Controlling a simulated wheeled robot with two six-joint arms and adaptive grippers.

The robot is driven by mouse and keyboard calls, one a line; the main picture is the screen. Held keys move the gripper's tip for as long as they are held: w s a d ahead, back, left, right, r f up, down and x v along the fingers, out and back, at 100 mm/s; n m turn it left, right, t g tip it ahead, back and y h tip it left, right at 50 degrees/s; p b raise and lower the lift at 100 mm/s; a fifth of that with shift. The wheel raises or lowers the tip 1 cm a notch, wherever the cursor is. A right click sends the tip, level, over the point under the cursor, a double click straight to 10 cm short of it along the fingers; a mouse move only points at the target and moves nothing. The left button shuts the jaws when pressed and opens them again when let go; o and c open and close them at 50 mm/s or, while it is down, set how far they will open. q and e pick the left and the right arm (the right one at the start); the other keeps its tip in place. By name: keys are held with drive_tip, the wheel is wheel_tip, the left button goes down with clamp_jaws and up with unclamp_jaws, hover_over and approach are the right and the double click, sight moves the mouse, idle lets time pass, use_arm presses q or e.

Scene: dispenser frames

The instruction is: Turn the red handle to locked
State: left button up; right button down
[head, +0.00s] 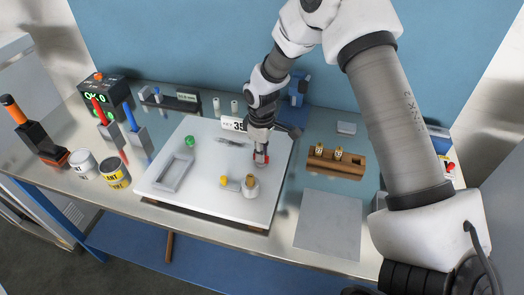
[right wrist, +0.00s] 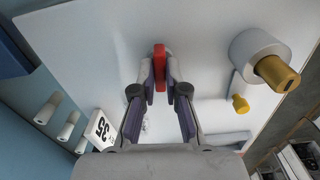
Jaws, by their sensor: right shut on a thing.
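The red handle (head: 261,159) is on the white board (head: 215,197), in its right part below the white "35" card. In the right wrist view the red handle (right wrist: 159,62) stands between my two fingertips, upright in the picture. My right gripper (head: 261,152) comes down from above and is shut on the red handle; it also shows in the right wrist view (right wrist: 160,80). The fingers cover the handle's sides, and its base and any lock marking are hidden. My left gripper is not in view.
On the board are a white cylinder with a brass-yellow top (head: 249,186), a small yellow knob (head: 223,181), a green knob (head: 190,141) and a grey rectangular frame (head: 174,173). A wooden block (head: 336,163) stands to the right. A bare grey plate (head: 328,225) lies in front of it.

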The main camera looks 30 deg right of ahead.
drive_tip(key=shift+f, duration=0.1)
drive_tip(key=c, duration=1.4)
unclamp_jaws()
drive_tip(key=shift+o, duration=1)
drive_tip(key=shift+w+a, duration=0.1)
drive_tip(key=shift+w, duration=0.05)
wheel_tip(320, 180, up, 12)
